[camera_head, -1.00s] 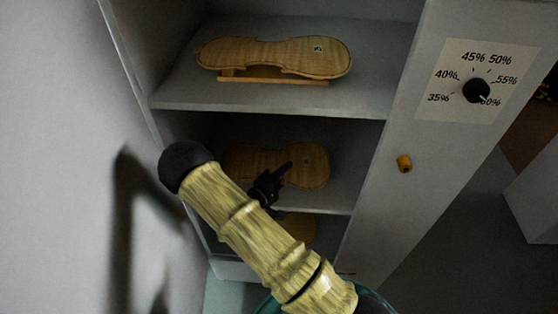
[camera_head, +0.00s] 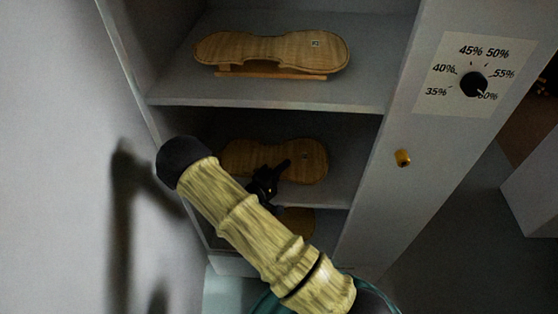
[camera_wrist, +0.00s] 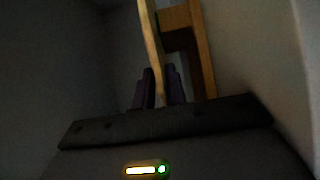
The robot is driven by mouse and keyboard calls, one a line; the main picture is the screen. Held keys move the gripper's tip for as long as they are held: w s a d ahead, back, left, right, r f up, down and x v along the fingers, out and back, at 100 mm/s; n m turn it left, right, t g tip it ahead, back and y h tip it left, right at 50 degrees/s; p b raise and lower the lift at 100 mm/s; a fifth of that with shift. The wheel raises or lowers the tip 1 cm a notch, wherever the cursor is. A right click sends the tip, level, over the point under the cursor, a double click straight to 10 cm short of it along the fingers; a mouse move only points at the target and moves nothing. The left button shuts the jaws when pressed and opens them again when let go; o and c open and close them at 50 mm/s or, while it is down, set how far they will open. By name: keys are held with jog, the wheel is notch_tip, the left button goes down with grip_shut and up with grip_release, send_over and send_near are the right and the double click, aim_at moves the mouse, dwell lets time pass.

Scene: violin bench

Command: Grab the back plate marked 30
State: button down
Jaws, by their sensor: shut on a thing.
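A tan violin back plate (camera_head: 240,155) lies on the middle shelf, with a small mark near its right end too small to read. My gripper (camera_head: 284,166) is at its front edge, partly hidden by my arm. In the wrist view, the dark fingers of my gripper (camera_wrist: 162,88) are shut on the thin wooden edge of this plate (camera_wrist: 152,45). A third plate (camera_head: 299,222) shows partly on the lower shelf, mostly hidden by my arm.
The grey cabinet's side walls stand close on both sides, and the top shelf (camera_head: 350,95) is above my gripper. A brass knob (camera_head: 403,158) and a black humidity dial (camera_head: 473,84) are on the panel at right. A plain wall (camera_head: 60,150) is at left.

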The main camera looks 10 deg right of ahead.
notch_tip(320, 180, up, 10)
dwell(0.6)
dwell(0.4)
